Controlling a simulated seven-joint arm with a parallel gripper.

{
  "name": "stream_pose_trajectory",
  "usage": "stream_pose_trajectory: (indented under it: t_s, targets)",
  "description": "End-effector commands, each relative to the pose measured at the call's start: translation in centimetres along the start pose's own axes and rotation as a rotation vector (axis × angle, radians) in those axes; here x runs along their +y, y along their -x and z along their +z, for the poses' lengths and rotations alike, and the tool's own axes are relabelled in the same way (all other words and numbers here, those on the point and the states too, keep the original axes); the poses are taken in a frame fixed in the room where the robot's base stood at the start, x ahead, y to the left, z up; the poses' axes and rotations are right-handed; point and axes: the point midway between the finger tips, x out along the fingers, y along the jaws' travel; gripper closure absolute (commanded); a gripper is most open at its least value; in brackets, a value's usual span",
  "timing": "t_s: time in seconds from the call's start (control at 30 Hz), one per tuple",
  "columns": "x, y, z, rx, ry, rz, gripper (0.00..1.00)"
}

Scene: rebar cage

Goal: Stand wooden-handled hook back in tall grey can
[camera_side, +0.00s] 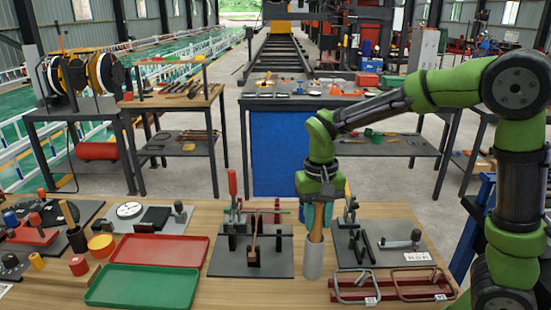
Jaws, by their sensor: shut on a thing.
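My gripper (318,215), with teal fingers, points down and is shut on the wooden-handled hook (316,232). The tan handle shows upright between and just below the fingers. The tall grey can (313,262) stands on the wooden bench directly below. The handle's lower part meets the can's rim in the picture and seems to be inside its mouth; how deep it sits is hidden. The metal hook part is not clearly visible behind my gripper.
A grey fixture plate with a red-handled clamp (232,185) stands left of the can. Another plate with a clamp (350,215) is at right, red bars with C-clamps (398,285) in front of it. Red (160,250) and green (143,286) trays lie left.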

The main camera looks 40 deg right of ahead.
Motion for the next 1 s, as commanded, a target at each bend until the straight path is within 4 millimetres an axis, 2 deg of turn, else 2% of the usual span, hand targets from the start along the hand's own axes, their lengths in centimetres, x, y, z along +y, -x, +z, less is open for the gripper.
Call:
stream_pose_trajectory:
  t_s: [0.43, 0.47, 0.6, 0.87, 1.0]
  targets:
    - [0.01, -0.82, -0.03, 0.000, 0.000, 0.000, 1.00]
    - [0.00, -0.78, -0.03, 0.001, 0.000, 0.000, 0.66]
    - [0.00, -0.76, -0.03, 0.001, 0.000, -0.001, 0.45]
    - [-0.01, -0.72, -0.03, 0.001, 0.000, -0.001, 0.45]
    - [-0.05, 0.16, -0.05, 0.002, 0.000, -0.003, 0.45]
